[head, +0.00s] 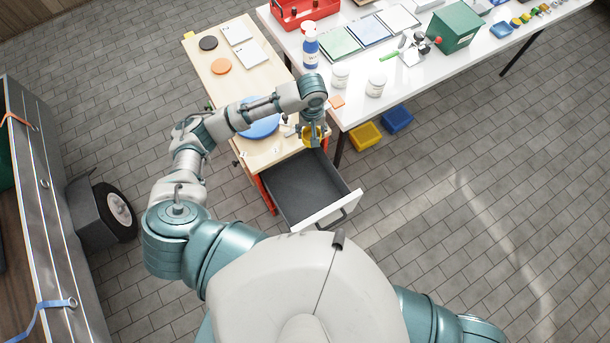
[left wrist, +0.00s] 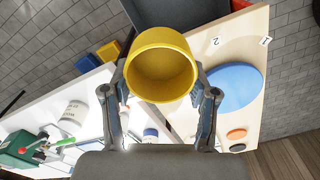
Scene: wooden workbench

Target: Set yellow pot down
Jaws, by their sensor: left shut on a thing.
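The yellow pot (left wrist: 161,65) is round and open-topped, and it fills the upper middle of the left wrist view. My left gripper (left wrist: 161,85) is shut on it, with one finger on each side. In the head view the yellow pot (head: 314,138) is partly hidden by my left gripper (head: 312,130), at the near right corner of the wooden workbench (head: 228,82), close to the open drawer. I cannot tell whether the pot touches the bench top. My right gripper is not in view.
A blue disc (head: 262,128) lies on the bench left of the pot. The open drawer (head: 303,188) is empty and juts out in front. A white table (head: 400,88) with bottles, jars and a green box stands to the right. Blue and yellow bins (head: 366,136) lie on the floor.

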